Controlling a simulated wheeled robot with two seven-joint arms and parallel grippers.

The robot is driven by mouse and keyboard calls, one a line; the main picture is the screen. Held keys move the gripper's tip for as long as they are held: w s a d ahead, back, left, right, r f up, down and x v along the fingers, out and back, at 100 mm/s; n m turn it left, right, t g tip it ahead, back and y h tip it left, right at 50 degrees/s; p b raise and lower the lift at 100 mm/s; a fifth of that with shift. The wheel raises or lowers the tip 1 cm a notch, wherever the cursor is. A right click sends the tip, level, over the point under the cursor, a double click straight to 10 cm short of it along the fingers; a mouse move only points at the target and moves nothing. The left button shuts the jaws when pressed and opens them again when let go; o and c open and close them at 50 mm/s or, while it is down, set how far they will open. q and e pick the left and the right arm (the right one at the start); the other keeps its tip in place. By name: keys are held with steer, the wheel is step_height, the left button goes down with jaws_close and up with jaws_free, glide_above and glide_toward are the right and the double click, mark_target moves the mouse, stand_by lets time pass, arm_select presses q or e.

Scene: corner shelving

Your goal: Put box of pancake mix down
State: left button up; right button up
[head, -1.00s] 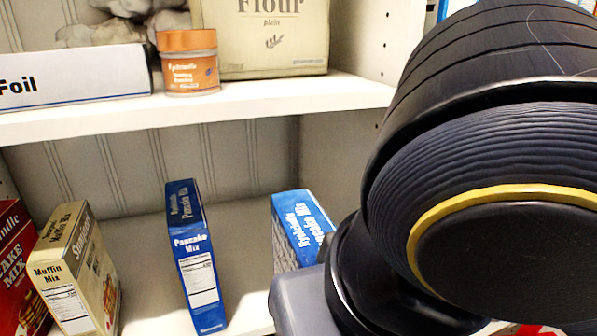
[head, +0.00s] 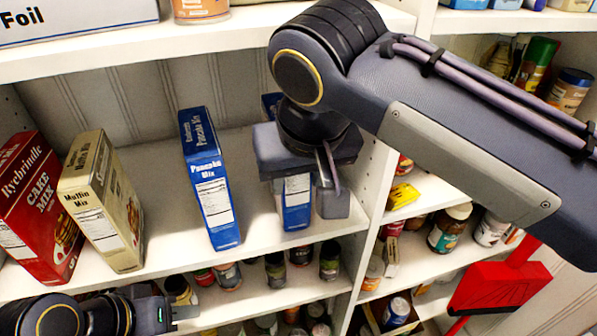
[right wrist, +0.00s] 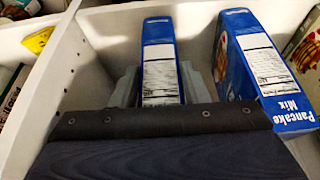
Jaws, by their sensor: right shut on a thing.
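A blue box of pancake mix (head: 297,212) stands upright on the middle shelf, near its right wall. My right gripper (head: 303,192) is shut around its sides from the front and above, hiding much of it. The right wrist view shows this box (right wrist: 160,72) between the two grey fingers. I cannot tell whether its base touches the shelf. A second blue pancake mix box (head: 208,180) stands to its left, apart from it, and also shows in the right wrist view (right wrist: 262,80). My left gripper (head: 180,313) is low at the left, away from both boxes; its opening is unclear.
A muffin mix box (head: 102,205) and a red cake mix box (head: 38,205) stand further left on the same shelf (head: 155,165). An upright divider (head: 378,165) is close right of my right gripper. Jars fill the shelf below. A red dustpan-like object (head: 500,285) is at lower right.

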steer(key=shift+f, duration=0.2)
steer(key=o, duration=1)
steer(key=shift+c, duration=0.2)
steer(key=shift+r, duration=0.15)
steer(key=shift+r, duration=0.25)
steer(key=p+v, duration=0.1)
steer(key=v, duration=1)
steer(key=shift+s+r, duration=0.25)
